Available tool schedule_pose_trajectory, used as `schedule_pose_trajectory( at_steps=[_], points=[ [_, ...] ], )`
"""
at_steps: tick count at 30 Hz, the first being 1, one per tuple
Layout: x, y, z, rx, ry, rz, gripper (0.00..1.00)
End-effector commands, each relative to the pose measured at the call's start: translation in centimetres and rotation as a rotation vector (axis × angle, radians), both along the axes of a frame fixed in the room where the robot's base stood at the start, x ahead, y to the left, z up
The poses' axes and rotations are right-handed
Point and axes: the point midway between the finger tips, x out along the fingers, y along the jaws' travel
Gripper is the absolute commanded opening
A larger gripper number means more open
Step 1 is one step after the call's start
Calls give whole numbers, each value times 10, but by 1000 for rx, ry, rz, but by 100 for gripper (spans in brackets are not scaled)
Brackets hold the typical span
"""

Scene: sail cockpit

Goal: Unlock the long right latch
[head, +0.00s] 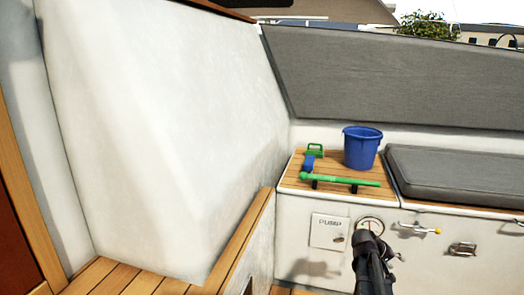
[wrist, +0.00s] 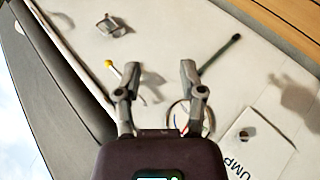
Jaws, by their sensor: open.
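In the head view, a metal lever with a yellow knob (head: 420,229) is on the white locker front, below the grey cushion. A squarish metal latch (head: 462,248) sits right of it and lower. In the wrist view I see the yellow-knobbed lever (wrist: 113,70) beside my left finger and the squarish latch (wrist: 114,26) at the upper left. A dark-tipped lever (wrist: 228,48) slants away from my right finger. Which part is the long right latch, I cannot tell. My gripper (head: 368,238) is open and empty (wrist: 160,74), in front of the locker by the gauge; contact is unclear.
A round gauge (head: 370,222) is partly hidden behind my gripper. A PUMP panel (head: 329,230) is left of it. On the wooden locker top (head: 292,181) are a blue bucket (head: 362,147), a green-handled tool (head: 340,180) and a blue-and-green brush (head: 311,160). A white wall (head: 160,130) bounds the left.

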Motion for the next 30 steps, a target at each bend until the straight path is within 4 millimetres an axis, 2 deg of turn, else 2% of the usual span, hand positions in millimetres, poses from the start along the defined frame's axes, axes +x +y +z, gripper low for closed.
schedule_pose_trajectory(
  at_steps=[1,9,12,15,18,24,29,30],
  points=[
    [-7,27,12,58,-3,10,51],
    [-34,155,23,385,21,47,51],
    [-48,201,30,501,46,66,51],
    [-61,237,36,596,72,83,51],
    [-72,266,42,670,96,98,51],
    [-94,311,55,787,143,124,51],
    [-110,340,66,865,179,145,51],
    [-107,338,69,860,177,141,51]
  ],
)
